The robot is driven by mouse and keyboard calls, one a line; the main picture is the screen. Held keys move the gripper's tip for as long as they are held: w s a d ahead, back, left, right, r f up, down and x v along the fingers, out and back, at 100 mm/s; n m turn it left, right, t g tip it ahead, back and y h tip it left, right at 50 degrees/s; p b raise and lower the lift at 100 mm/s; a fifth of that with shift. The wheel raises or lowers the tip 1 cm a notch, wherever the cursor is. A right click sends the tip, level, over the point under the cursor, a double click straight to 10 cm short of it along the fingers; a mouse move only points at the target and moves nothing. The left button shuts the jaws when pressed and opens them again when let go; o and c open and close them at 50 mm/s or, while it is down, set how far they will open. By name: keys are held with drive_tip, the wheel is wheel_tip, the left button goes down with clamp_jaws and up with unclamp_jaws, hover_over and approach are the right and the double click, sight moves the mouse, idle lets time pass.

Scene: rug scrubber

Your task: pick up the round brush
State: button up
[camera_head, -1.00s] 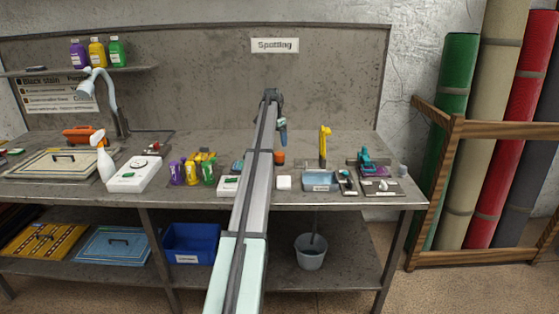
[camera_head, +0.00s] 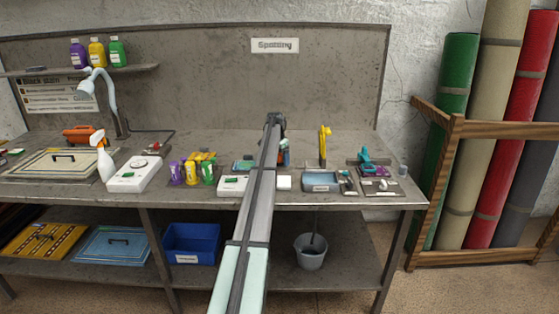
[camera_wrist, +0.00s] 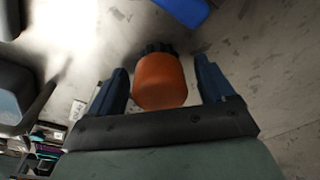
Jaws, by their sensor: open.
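The round brush (camera_wrist: 160,82) has an orange rounded body, with dark bristles showing at its far edge in the wrist view. My gripper (camera_wrist: 161,68) is open, with one blue-grey finger on each side of the brush. A small gap shows between the brush and each finger; I cannot see contact. In the head view my arm hides the brush, and only a bit of my gripper (camera_head: 285,157) shows beside the arm, low over the bench.
A blue object (camera_wrist: 183,9) lies just beyond the brush in the wrist view. On the bench (camera_head: 335,145), a blue-grey tray (camera_head: 321,186) and a yellow upright tool (camera_head: 324,145) stand to the right. Purple, yellow and green bottles (camera_head: 191,173) stand left.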

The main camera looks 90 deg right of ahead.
drive_tip(key=c, duration=1.1)
drive_tip(key=shift+c, duration=0.2)
wheel_tip(320, 180, up, 10)
idle(0.3)
